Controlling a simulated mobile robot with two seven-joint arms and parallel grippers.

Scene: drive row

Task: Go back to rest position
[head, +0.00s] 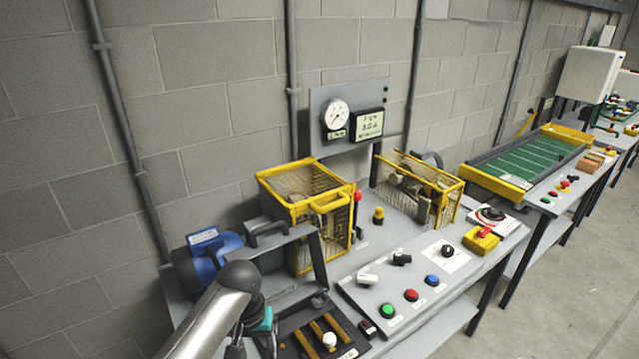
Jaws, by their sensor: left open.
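My left arm comes in from the lower left. Its left gripper (254,338) hangs at the bottom edge, partly hidden by the arm's own link and cut off by the frame. It is open, and I see nothing held in it. It is just left of a dark tray (345,331) with yellow bars and a white knob (329,340), at the front left of the grey bench. I cannot tell whether it touches the bench. My right gripper is out of view.
A blue motor (207,262) and a yellow mesh guard (292,205) stand close behind the left gripper. A sloped panel holds a green button (387,311), a red button (411,295) and a blue button (432,280). A gauge (336,114) hangs behind. Clear floor (560,300) lies right.

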